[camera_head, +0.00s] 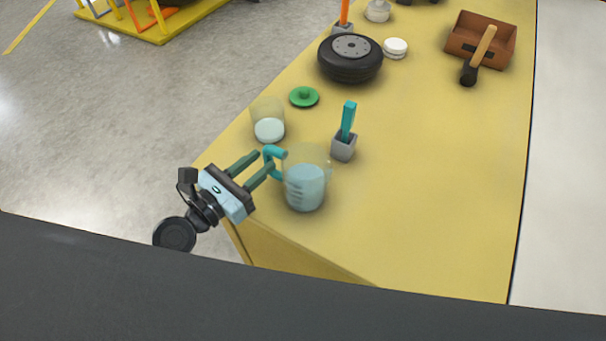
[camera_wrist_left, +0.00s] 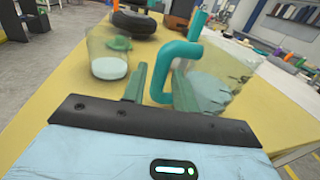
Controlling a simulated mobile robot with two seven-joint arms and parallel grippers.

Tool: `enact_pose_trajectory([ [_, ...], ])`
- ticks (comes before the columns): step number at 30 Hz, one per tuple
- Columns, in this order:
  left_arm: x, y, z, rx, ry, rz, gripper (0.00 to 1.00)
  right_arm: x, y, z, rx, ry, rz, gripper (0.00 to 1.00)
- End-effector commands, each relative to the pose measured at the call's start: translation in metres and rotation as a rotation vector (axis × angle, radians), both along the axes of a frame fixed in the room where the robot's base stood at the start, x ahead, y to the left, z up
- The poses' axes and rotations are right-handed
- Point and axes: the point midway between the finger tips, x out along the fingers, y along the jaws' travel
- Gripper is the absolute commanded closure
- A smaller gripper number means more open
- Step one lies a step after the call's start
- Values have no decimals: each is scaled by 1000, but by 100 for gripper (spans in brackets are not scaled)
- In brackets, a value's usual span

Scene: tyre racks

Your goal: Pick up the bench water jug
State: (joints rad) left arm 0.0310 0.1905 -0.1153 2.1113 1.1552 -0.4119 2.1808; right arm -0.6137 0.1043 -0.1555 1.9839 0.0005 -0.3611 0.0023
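The water jug (camera_head: 305,188) is a clear vessel with a teal handle (camera_head: 270,152), standing upright on the yellow bench near its front left edge. It holds pale blue liquid. My left gripper (camera_head: 265,160) reaches in from the left at the handle side. In the left wrist view the jug (camera_wrist_left: 220,80) is at the right, and its handle (camera_wrist_left: 160,75) shows between the two green fingers (camera_wrist_left: 160,80). The fingers are apart, and I cannot tell whether either touches the handle. My right gripper is not in view.
A clear beaker (camera_head: 268,125) with white contents stands just behind the left gripper. A green lid (camera_head: 304,96), a grey holder (camera_head: 344,147) with a teal tool and a wheel (camera_head: 350,60) lie farther back. The bench's right front (camera_head: 440,220) is clear.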

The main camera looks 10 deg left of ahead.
Motion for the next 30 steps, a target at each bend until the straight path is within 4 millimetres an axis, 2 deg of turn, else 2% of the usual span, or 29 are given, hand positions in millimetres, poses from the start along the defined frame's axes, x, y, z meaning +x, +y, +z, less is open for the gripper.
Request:
enact_pose_trajectory([
  [5,6,-4,1,0,-2,0,71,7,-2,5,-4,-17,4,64],
  [15,41,-27,2,0,-1,1,71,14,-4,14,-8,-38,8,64],
  [23,43,-28,0,2,1,1,71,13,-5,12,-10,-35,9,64],
  [25,43,-28,0,1,2,1,77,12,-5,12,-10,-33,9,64],
  [30,43,-28,0,1,1,1,99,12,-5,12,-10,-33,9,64],
])
